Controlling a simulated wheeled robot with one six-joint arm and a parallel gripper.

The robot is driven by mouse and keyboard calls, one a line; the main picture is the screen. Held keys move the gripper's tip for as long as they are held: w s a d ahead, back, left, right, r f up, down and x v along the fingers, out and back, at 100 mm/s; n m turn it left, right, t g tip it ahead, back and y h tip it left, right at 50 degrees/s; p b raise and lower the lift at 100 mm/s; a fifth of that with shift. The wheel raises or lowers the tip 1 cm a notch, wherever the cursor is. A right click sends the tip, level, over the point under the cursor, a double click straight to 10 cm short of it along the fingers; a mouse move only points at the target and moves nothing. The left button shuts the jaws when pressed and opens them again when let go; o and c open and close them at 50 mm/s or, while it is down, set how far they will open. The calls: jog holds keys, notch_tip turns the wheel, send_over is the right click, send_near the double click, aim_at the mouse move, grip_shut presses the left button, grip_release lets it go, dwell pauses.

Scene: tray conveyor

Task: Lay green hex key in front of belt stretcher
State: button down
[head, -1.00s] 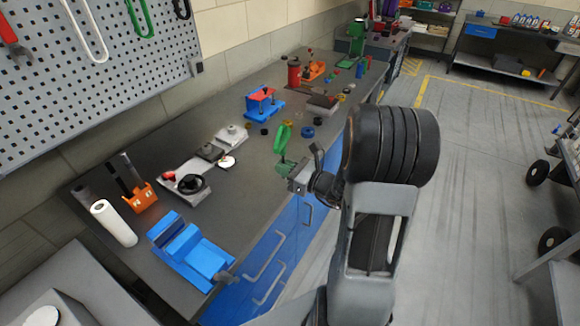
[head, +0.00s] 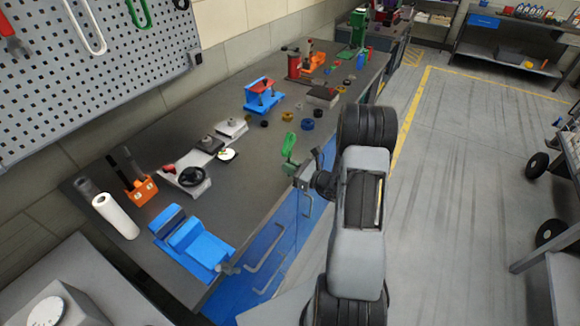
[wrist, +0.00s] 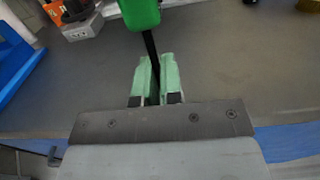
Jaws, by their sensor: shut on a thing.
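The green hex key shows its green handle (wrist: 139,12) at the top of the wrist view, with a dark shaft running down between the jaws. In the head view the green hex key (head: 289,143) is just above my gripper (head: 290,168), over the front edge zone of the workbench. My gripper, with pale green fingers (wrist: 155,82), is shut on the shaft. I cannot tell for sure which bench device is the belt stretcher. A blue device with a red part (head: 262,97) stands farther back, and a light device with a black handwheel (head: 187,178) stands to the left.
A blue vise (head: 195,245), an orange holder (head: 143,194) and a white roll (head: 115,216) occupy the near left of the bench (head: 245,185). Several small rings, one of them blue (head: 307,125), lie beyond the key. Bare bench top lies left of my gripper.

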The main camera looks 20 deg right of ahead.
jog(key=shift+f, duration=0.1)
jog(key=shift+f+b, duration=0.15)
jog(key=shift+b, duration=0.15)
jog(key=c, duration=1.3)
grip_release()
